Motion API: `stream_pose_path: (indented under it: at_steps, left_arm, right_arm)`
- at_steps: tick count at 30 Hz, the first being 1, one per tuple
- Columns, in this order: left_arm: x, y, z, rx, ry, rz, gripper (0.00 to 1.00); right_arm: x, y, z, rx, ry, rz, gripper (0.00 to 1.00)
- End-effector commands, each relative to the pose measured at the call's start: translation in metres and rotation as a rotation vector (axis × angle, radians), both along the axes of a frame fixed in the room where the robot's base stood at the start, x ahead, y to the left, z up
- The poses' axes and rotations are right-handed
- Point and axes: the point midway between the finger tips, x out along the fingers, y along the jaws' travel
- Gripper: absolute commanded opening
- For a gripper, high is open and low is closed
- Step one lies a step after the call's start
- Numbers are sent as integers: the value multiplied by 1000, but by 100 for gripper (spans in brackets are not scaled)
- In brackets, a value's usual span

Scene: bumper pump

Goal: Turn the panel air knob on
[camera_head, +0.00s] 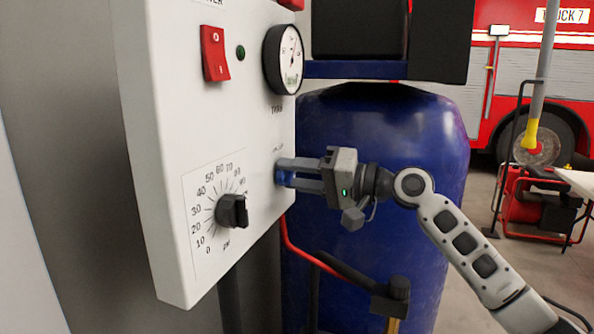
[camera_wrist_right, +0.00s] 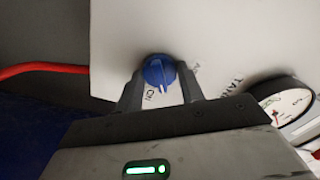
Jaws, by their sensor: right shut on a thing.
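The white control panel (camera_head: 160,120) stands on the left in the head view. Its air knob is blue with a white pointer line and shows between the fingers in the right wrist view (camera_wrist_right: 158,72). In the head view only a bit of the blue knob (camera_head: 281,177) shows, mostly covered by the fingers. My right gripper (camera_head: 287,173) reaches the panel from the right and is shut on the blue knob, with one finger on each side of it. Lettering beside the knob is partly hidden. My left gripper is not in view.
The panel also carries a red switch (camera_head: 215,53), a green light (camera_head: 240,53), a round gauge (camera_head: 288,60) and a black pressure dial (camera_head: 232,211). A blue tank (camera_head: 400,140) stands behind my right arm. A red hose (camera_head: 310,257) runs below the gripper.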

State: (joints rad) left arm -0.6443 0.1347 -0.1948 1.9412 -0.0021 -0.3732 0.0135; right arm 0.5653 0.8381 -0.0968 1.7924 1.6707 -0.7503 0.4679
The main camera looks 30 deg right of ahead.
Motion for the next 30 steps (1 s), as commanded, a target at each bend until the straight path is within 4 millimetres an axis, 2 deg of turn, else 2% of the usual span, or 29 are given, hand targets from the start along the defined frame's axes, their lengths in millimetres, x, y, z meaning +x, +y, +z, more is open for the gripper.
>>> stream_pose_path:
  at_steps: [15, 30]
  left_arm:
    - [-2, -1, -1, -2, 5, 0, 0]
    - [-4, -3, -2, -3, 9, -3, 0]
  right_arm:
    - [0, -1, 0, 321, 282, -2, 15]
    - [0, -1, 0, 432, 384, -2, 15]
